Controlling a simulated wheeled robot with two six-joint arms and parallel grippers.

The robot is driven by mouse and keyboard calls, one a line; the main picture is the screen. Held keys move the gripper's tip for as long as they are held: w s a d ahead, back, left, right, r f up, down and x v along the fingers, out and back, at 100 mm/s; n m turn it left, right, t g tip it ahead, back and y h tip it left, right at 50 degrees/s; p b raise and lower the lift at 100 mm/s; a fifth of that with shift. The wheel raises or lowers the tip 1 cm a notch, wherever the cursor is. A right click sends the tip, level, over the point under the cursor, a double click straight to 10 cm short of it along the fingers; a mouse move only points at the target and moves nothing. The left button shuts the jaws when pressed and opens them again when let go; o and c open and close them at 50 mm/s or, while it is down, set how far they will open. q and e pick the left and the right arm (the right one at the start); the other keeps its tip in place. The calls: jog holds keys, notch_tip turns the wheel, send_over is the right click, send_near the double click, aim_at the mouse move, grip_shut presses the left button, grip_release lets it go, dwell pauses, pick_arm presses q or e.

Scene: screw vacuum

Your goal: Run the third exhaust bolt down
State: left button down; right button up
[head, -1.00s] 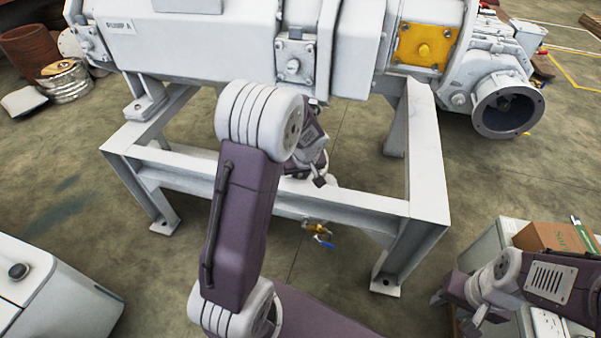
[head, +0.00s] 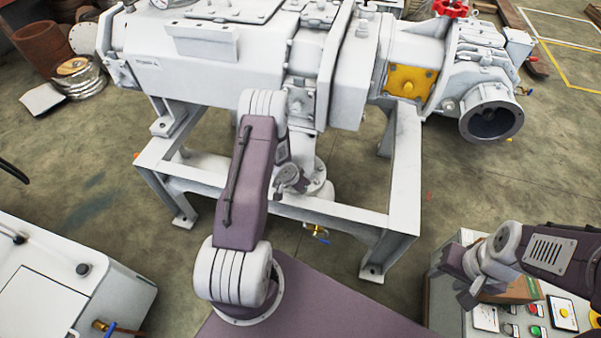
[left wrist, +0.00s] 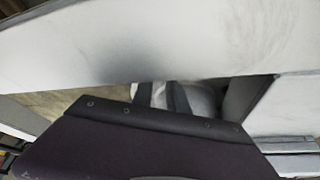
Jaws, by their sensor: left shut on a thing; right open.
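A white flanged pipe (head: 319,182) hangs under the white vacuum pump (head: 225,60), with small bolts or holes on its rim. I cannot tell which is the third exhaust bolt. My left arm reaches up to the pump, and its wrist and gripper (head: 290,182) are just left of this flange. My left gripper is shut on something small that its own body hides. In the left wrist view a dark purple part of my arm fills the bottom, under a pale pump surface (left wrist: 150,40). My right gripper (head: 459,280) is open and empty at the lower right.
The pump's grey steel frame (head: 405,190) surrounds the flange area. A brass valve with a blue handle (head: 317,235) sits below. A control panel box (head: 500,320) stands under my right gripper. A white cabinet (head: 60,275) is at the left.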

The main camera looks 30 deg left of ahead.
pick_arm(q)
jog(key=m+p, duration=0.1)
jog(key=p, duration=0.1)
jog(key=m+p, duration=0.1)
jog(key=shift+a+r+h+p, duration=0.1)
jog(key=shift+r+h+p, duration=0.25)
jog(key=shift+h, duration=0.05)
jog(key=shift+w+f+m+p, duration=0.1)
jog(key=shift+f+m+p, duration=0.2)
jog(key=shift+m+p, duration=0.4)
pick_arm(e)
notch_tip(320, 180, up, 7)
pick_arm(q)
jog(key=c, duration=1.3)
grip_release()
jog(key=shift+a, duration=0.1)
